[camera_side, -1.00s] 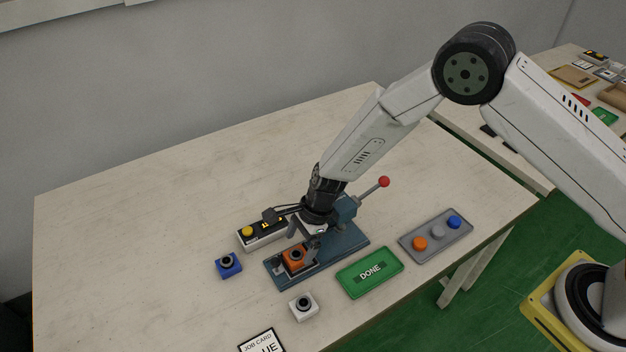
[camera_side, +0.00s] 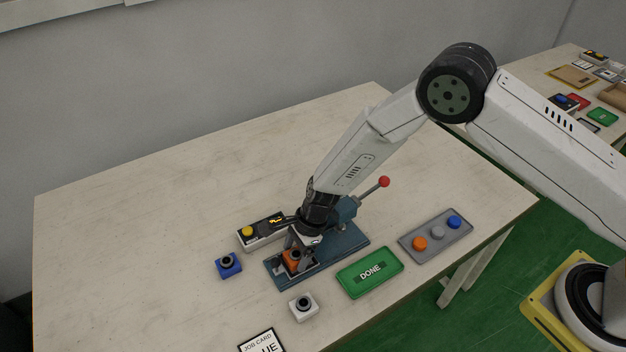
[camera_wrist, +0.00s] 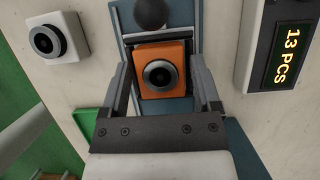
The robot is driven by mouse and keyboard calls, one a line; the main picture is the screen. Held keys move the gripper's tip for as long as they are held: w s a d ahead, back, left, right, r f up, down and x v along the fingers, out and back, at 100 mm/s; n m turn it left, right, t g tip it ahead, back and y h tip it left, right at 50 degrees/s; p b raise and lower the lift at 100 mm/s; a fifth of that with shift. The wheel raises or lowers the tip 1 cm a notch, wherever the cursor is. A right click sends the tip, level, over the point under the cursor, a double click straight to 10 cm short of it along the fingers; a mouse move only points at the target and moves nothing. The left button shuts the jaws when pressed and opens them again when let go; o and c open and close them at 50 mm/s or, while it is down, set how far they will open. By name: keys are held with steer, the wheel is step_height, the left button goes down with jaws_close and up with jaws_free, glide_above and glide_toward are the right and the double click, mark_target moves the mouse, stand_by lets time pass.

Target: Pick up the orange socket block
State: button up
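The orange socket block (camera_wrist: 161,69) has a dark round socket in its face and sits in the blue-grey vise-like fixture (camera_side: 348,238). In the side view the orange block (camera_side: 291,259) is partly hidden by my gripper (camera_side: 300,254). In the wrist view my gripper (camera_wrist: 163,85) is open, with one finger on each side of the block. A gap shows between the fingers and the block, mainly on the right; I cannot tell whether the left finger touches it.
A blue socket block (camera_side: 229,265) and a white one (camera_side: 303,306) stand beside the fixture. A counter box (camera_side: 262,232) is behind it. The table's left side is clear.

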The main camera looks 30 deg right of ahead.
steer(key=c, duration=0.9)
steer(key=shift+r, duration=0.15)
steer(key=shift+r, duration=0.65)
steer(key=s+d+r, duration=0.6)
steer(key=s+r, duration=0.5)
steer(key=s, duration=0.1)
steer(key=shift+s+r, duration=0.25)
steer(key=shift+s, duration=0.1)
